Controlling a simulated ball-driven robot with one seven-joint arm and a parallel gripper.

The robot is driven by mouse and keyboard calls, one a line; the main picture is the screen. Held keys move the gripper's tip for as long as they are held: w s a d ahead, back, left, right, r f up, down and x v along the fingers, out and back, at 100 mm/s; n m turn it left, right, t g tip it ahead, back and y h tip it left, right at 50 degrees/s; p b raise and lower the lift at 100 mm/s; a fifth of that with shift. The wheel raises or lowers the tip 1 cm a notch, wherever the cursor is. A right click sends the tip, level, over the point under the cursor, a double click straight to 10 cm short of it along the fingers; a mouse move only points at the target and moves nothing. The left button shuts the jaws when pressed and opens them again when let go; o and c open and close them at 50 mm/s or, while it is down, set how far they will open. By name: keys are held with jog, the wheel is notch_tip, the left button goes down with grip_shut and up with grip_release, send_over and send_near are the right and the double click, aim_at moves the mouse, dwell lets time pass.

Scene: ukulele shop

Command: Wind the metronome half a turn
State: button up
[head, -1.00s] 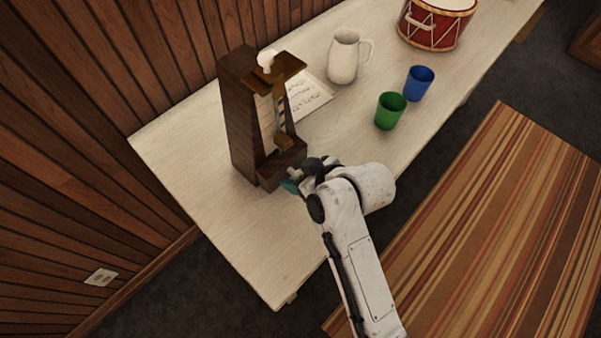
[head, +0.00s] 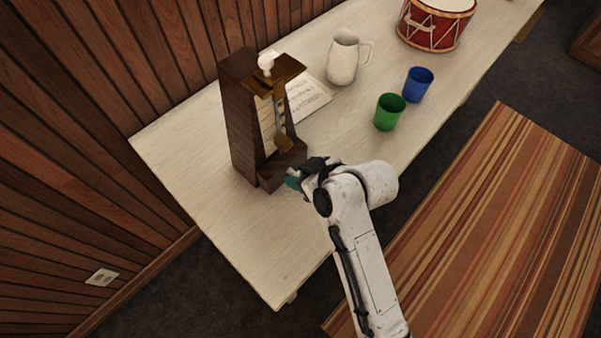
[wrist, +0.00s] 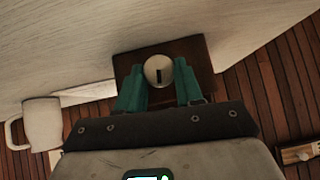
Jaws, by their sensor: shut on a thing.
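The metronome (head: 245,130) stands upright at the near left end of the white table, a tall dark brown wooden case with a pale scale, a pendulum (head: 280,115) and a white knob near its top. In the head view my gripper (head: 306,176) is low at its right side, its fingertips partly hidden by my wrist. In the wrist view my gripper (wrist: 159,82) has its teal fingers on both sides of a round pale winding knob (wrist: 150,72) with a dark slot, set against the brown case. The gripper is shut on this knob.
The white table (head: 230,245) also holds a sheet of music (head: 310,97), a pale jug (head: 342,62), a green cup (head: 389,112), a blue cup (head: 419,84) and a red drum (head: 432,30). A wood-panelled wall (head: 95,110) is behind. The near left tabletop is clear.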

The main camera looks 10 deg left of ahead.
jog(key=shift+w+d+r+m+g+y+p, duration=0.15)
jog(key=shift+w+m+g+y+p, duration=0.1)
jog(key=shift+m+g+y+p, duration=0.5)
jog(key=shift+w+d+f+m+g+y, duration=0.1)
jog(key=shift+f+m+g+y, duration=0.1)
jog(key=shift+m+g+y, duration=0.3)
jog(key=shift+w+d+f+m+g+y, duration=0.1)
jog(key=shift+f+m+g+y, duration=0.05)
jog(key=shift+g+y, duration=0.5)
jog(key=m+g+y+b, duration=0.2)
jog(key=shift+w+f+y, duration=0.1)
jog(key=shift+f+y, duration=0.2)
jog(key=shift+f+m+g+y+b, duration=0.1)
jog(key=shift+m+g+y+b, duration=0.3)
jog(key=shift+m+y+b, duration=0.6)
jog(key=shift+y, duration=0.3)
jog(key=o, duration=1)
jog(key=shift+o, duration=0.2)
jog(key=d, duration=0.3)
jog(key=d+r+b, duration=0.1)
jog(key=d, duration=0.3)
jog(key=w+d, duration=0.1)
jog(key=d, duration=0.2)
jog(key=shift+w+d+r, duration=0.1)
jog(key=shift+d+r, duration=0.2)
jog(key=shift+d, duration=0.1)
